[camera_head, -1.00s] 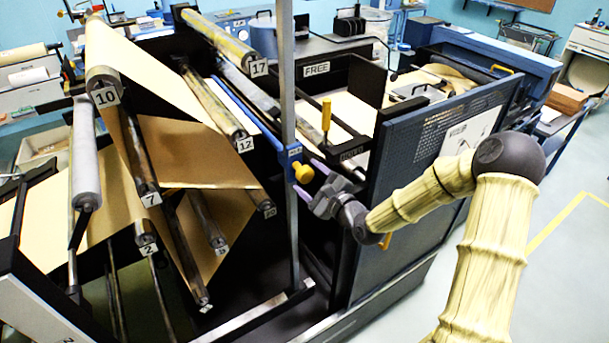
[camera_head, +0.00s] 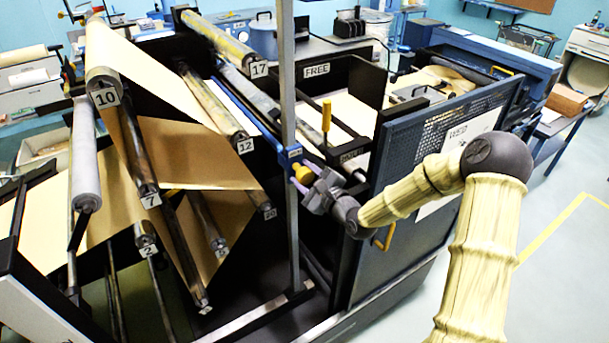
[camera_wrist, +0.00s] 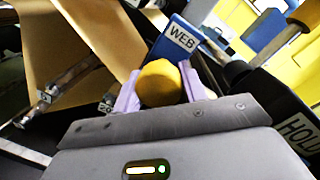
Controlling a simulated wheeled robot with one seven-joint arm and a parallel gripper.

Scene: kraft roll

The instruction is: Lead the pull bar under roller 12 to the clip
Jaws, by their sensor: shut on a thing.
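The pull bar (camera_head: 240,100) is a long blue bar running beside roller 12. Its near end has a block labelled WEB (camera_wrist: 181,37) and a yellow knob (camera_wrist: 160,82). My gripper (camera_head: 308,182) is at this near end, its pale purple fingers shut on the knob from both sides. Roller 12 (camera_head: 215,110) lies left of the bar, its number plate facing me. A block labelled HOLD (camera_wrist: 297,130) stands right of my gripper, with a yellow-handled lever (camera_head: 326,115) near it; I cannot tell whether this is the clip.
Brown paper (camera_head: 185,150) stretches among rollers 10, 7 and 20 on the left. Roller 17 (camera_head: 225,38) lies above and behind. A grey upright post (camera_head: 289,90) stands close left of my gripper.

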